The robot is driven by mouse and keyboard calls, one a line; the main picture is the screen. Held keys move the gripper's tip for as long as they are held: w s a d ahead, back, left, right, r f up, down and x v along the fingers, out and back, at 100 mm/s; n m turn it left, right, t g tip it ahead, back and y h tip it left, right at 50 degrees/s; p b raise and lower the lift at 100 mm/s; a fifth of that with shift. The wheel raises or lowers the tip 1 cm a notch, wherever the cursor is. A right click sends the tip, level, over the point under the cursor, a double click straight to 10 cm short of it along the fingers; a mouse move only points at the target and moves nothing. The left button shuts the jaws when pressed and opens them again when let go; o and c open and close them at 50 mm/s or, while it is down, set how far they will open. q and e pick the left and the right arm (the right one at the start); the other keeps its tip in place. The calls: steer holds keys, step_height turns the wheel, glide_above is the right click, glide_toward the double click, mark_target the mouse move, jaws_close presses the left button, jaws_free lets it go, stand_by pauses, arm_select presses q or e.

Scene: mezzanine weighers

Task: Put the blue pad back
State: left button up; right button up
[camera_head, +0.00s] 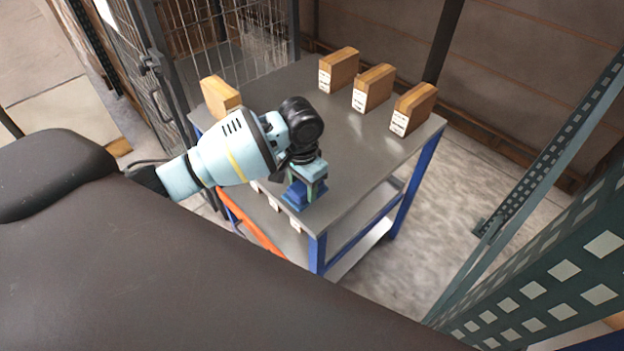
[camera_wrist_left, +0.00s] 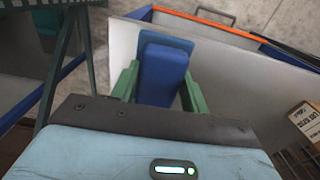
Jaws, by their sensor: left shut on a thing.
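The blue pad (camera_head: 292,197) is at the near corner of the grey-topped table (camera_head: 350,160) in the head view. My left gripper (camera_head: 306,184) points down and is shut on the pad. In the left wrist view the blue pad (camera_wrist_left: 165,75) sits between the two green fingers of my left gripper (camera_wrist_left: 160,88), one on each side. I cannot tell whether the pad touches the tabletop. My right gripper is not in view.
Several wooden blocks with white labels stand on the table: one at the left (camera_head: 221,96) and a row along the far side (camera_head: 373,89). The middle of the tabletop is clear. A wire mesh cage (camera_head: 225,45) is behind, and a perforated metal upright (camera_head: 560,270) stands at right.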

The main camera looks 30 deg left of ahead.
arm_select(q)
steer(key=shift+w+a+f, duration=0.1)
steer(key=shift+w+f, duration=0.05)
steer(key=shift+w, duration=0.85)
steer(key=shift+w+a+f, duration=0.1)
steer(key=shift+w, duration=0.85)
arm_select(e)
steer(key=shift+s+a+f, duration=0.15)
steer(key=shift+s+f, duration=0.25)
arm_select(q)
steer(key=shift+w+b, duration=0.25)
steer(key=shift+b, duration=0.1)
steer(key=shift+w+f, duration=0.15)
steer(key=shift+f, duration=1.55)
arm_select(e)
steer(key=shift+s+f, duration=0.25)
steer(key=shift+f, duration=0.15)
arm_select(q)
steer(key=shift+f, duration=0.2)
steer(key=o, duration=1)
steer(key=shift+c, duration=0.2)
